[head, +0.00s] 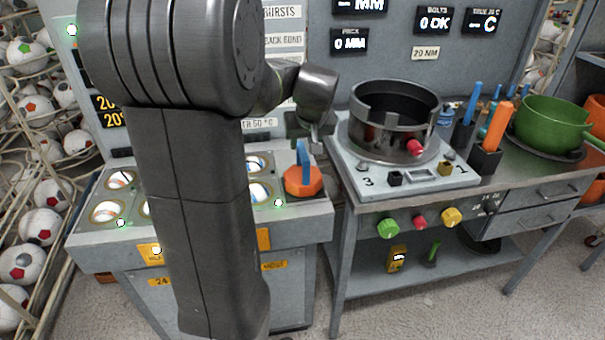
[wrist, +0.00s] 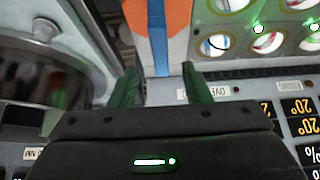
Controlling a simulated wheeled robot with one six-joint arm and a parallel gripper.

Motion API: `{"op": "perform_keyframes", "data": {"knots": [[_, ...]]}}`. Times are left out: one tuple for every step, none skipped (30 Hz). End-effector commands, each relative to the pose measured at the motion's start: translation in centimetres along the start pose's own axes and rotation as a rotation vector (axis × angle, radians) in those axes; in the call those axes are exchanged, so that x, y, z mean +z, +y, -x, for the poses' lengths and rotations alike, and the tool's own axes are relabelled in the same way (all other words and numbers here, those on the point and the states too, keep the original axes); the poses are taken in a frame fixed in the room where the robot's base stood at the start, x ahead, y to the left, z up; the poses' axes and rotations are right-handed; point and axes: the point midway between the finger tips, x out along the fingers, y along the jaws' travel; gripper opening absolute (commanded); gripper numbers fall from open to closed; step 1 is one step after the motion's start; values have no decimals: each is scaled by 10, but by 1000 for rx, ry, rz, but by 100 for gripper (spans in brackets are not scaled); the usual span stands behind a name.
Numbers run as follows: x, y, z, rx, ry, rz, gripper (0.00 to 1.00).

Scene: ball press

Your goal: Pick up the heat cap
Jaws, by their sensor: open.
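The heat cap appears to be the orange octagonal piece (head: 303,182) with an upright blue handle (head: 304,155), resting on the top right of the left-hand grey cabinet. In the wrist view its orange body (wrist: 180,18) and blue handle (wrist: 158,40) are at top centre. My gripper (head: 318,140) is just above and right of the handle in the head view. In the wrist view my gripper (wrist: 161,80) is open, its two green fingers apart, with the handle lined up between them. I cannot tell whether the handle is within the fingers' reach. My arm hides part of the cabinet.
The round metal press pot (head: 375,140) stands close on the right, on a bench. Round wells with balls (head: 122,180) lie left of the cap. Behind is an upright labelled panel (head: 285,45). A green bowl (head: 550,125) is far right.

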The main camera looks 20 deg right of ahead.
Motion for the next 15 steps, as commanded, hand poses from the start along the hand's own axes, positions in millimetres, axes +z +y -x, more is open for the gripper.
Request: {"op": "perform_keyframes", "data": {"knots": [[1, 0, -11, -2, -5, 0, 44], [1, 0, -16, -1, -4, 0, 44], [1, 0, -22, -1, -4, 1, 44], [1, 0, -26, -1, -3, 1, 44], [1, 0, -29, -1, -3, 2, 44], [1, 0, -32, 0, -3, 2, 44], [1, 0, -34, 0, -2, 2, 44], [0, 0, -36, 0, -2, 3, 44], [0, 0, -37, 0, -2, 3, 44], [1, 0, -39, 0, -2, 3, 44], [1, 0, -41, 0, -2, 3, 44], [2, -1, -45, 0, -4, 3, 44], [3, -1, -49, -1, -5, 4, 44], [4, -1, -53, 0, -4, 4, 44], [5, -1, -59, -1, -6, 4, 44]]}}
